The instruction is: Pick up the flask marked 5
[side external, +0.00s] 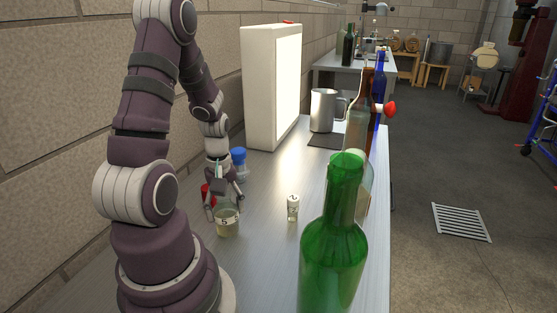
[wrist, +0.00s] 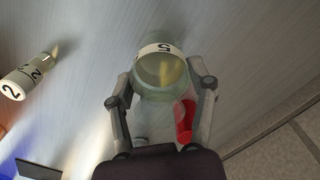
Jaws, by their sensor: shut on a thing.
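The flask marked 5 (side external: 228,226) is clear glass with a pale yellowish content and a white label band. In the wrist view the flask (wrist: 163,72) sits between the two fingers, its label reading 5. My gripper (side external: 223,206) is shut on it from above, and in the wrist view the fingers (wrist: 165,88) press its left and right sides. I cannot tell whether its base touches the bench.
A small vial marked 2 (side external: 293,208) stands to the right, also in the wrist view (wrist: 28,77). A red object (side external: 206,194) and a blue-capped bottle (side external: 239,165) are close behind. A green bottle (side external: 335,245) stands in front; a mug (side external: 323,110) and lit panel (side external: 270,85) stand farther back.

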